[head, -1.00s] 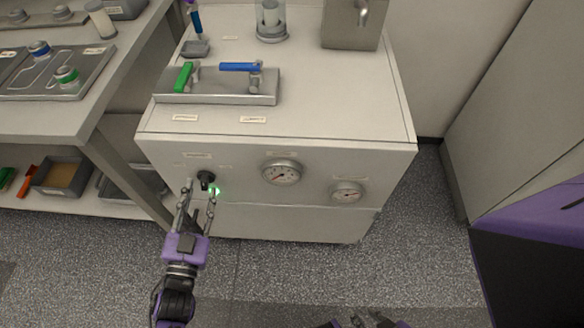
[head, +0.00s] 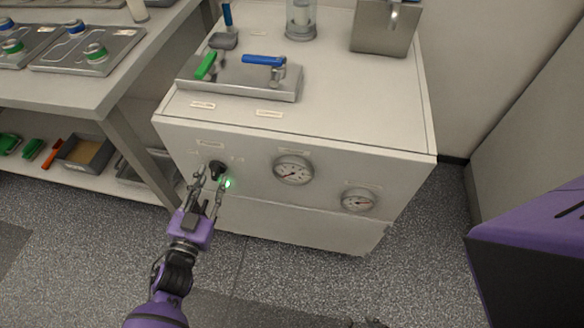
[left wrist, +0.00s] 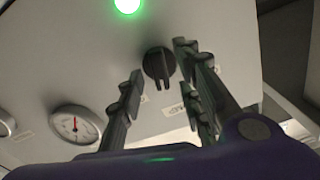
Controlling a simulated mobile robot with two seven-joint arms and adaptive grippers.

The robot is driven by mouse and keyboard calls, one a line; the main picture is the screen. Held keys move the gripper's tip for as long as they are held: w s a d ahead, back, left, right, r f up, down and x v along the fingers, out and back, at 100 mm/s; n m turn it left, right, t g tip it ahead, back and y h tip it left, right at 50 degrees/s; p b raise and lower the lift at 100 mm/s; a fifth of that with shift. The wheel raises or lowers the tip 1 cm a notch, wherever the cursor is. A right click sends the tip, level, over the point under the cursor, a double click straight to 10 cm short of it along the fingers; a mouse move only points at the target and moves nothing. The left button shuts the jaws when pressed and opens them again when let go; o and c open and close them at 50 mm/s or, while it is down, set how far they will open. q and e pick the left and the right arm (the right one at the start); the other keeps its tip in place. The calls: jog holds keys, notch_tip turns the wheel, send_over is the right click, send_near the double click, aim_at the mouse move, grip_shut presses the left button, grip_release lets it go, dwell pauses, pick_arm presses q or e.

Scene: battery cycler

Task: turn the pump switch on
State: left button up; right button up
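The pump switch is a black rotary knob (head: 217,168) on the upper left of the white cabinet's front. A green light (head: 227,184) glows beside it. My left gripper (head: 209,183) is open just in front of the knob. In the left wrist view the knob (left wrist: 159,64) shows between the tips of the open left fingers (left wrist: 158,82), with gaps on both sides, and the green light (left wrist: 127,4) is lit at the top. I cannot tell the knob's marked position. Only a small dark part at the bottom edge of the head view may be my right gripper.
Two round gauges (head: 293,170) (head: 358,200) sit right of the knob on the cabinet front. The cabinet top holds a metal plate (head: 240,80) with green and blue levers. A bench (head: 110,95) with a lower shelf stands at left. Floor in front is clear.

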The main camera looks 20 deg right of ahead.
pick_arm(q)
jog(key=shift+w+d, duration=0.4)
jog(key=shift+w, duration=0.1)
grip_shut()
jog(key=shift+m, duration=1.8)
grip_release()
